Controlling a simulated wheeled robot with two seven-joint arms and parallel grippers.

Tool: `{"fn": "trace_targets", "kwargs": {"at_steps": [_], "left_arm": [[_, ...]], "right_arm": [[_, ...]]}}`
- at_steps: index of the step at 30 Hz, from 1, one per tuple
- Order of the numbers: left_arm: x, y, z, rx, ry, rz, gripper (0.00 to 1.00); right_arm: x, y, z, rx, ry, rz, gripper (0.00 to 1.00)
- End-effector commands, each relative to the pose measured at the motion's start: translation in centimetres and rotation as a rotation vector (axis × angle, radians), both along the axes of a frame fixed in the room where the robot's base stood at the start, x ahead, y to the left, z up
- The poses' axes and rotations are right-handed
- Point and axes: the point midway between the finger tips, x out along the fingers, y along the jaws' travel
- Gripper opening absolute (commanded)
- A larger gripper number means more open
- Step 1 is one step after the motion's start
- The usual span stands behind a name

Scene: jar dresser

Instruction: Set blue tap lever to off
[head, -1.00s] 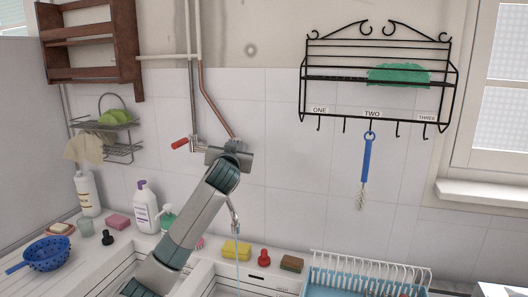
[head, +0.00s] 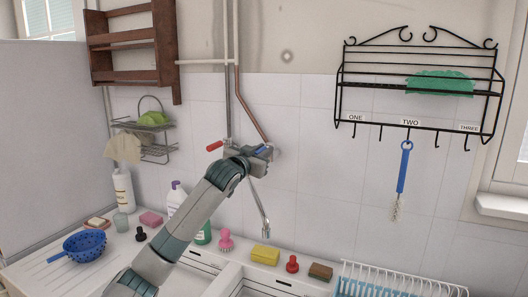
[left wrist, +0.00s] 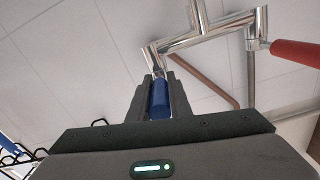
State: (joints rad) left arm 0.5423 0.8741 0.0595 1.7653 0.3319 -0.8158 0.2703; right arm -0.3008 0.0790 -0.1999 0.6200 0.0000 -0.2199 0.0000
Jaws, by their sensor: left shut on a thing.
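The blue tap lever (head: 264,149) is on the wall-mounted tap, at the right end of its body. In the left wrist view the blue lever (left wrist: 159,100) sits between the two fingers of my left gripper (left wrist: 160,97), which is shut on it. In the head view my left gripper (head: 250,157) is at the tap and partly hides its body. The red lever (head: 214,146) sticks out to the left and is apart from my gripper. The spout (head: 263,215) hangs down over the sink, with no water stream visible below it. My right gripper is out of view.
A wire rack (head: 420,90) with hooks and a hanging blue brush (head: 403,170) is on the wall to the right.

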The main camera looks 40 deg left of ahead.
Motion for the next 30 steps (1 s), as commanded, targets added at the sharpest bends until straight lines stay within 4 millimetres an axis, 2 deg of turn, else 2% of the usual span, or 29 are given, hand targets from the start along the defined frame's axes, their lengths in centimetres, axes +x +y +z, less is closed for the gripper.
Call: {"fn": "trace_targets", "kwargs": {"at_steps": [4, 5, 6, 7, 20, 26, 30], "left_arm": [[0.0, -0.1, 0.0, -0.001, -0.001, -0.001, 0.0], [0.0, -0.1, 0.0, -0.002, -0.001, -0.001, 0.25], [0.0, -0.1, 0.0, -0.001, -0.001, -0.001, 0.34], [0.0, -0.1, 0.0, -0.001, -0.001, -0.001, 0.36], [-0.3, -0.1, -0.1, 0.0, -0.001, 0.0, 0.36], [-1.9, -0.6, -0.3, 0.001, -0.002, 0.0, 0.36], [-3.9, -1.2, -0.4, 0.003, -0.002, -0.001, 0.36]], "right_arm": [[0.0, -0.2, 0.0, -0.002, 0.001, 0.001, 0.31], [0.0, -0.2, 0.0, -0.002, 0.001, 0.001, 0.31], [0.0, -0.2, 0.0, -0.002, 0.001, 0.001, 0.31], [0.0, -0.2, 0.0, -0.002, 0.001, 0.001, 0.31], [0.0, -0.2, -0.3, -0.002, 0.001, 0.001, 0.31], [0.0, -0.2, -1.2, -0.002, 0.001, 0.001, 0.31], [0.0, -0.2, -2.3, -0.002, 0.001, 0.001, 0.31]]}}
